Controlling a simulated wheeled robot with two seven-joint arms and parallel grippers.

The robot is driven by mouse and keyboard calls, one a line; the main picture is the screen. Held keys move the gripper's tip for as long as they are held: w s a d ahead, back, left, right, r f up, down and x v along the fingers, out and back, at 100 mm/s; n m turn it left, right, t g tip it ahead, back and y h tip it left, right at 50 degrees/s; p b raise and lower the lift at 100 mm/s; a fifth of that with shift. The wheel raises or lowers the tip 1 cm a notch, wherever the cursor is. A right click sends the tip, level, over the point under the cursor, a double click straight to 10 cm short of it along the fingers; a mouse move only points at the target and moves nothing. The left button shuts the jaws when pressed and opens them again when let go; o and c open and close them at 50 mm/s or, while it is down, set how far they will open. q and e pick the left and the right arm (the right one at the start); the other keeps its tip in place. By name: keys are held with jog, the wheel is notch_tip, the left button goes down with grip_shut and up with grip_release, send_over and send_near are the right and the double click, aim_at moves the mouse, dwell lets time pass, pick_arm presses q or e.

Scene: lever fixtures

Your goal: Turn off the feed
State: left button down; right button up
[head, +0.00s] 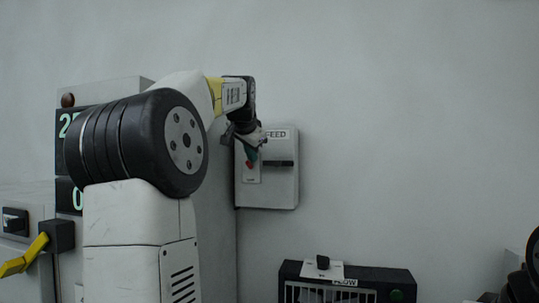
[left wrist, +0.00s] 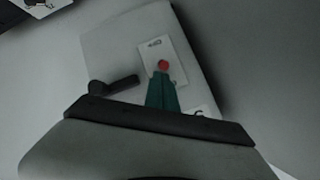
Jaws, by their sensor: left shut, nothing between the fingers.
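The feed box (head: 285,190) is a pale box on the wall with a FEED label (head: 276,134). Its black lever (head: 283,163) lies about level across the box front, and it also shows in the left wrist view (left wrist: 122,84). A small white plate (left wrist: 177,60) with a red spot (left wrist: 163,65) sits on the box front beside the lever. My left gripper (head: 251,155) is shut and empty in front of the plate, apart from the lever. Its teal fingers (left wrist: 162,93) point at the red spot; I cannot tell whether they touch it. My right gripper is not in view.
A grey cabinet with green digits (head: 76,198) and a yellow-handled lever (head: 22,262) stand at the left, partly behind my left arm. A black FLOW unit (head: 375,275) with a small black knob stands below the feed box. The wall to the right is clear.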

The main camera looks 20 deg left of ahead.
aim_at(249, 164)
pick_arm(q)
jog(key=shift+s+f+t, duration=0.3)
jog(key=shift+t, duration=0.4)
jog(key=shift+s+f+t, duration=0.3)
jog(key=shift+f+t, duration=0.15)
jog(key=shift+t, duration=0.25)
jog(key=shift+s+f, duration=0.3)
jog(key=shift+f, duration=0.45)
jog(key=shift+r, duration=0.2)
jog(key=shift+r, duration=0.7)
jog(key=shift+f, duration=0.1)
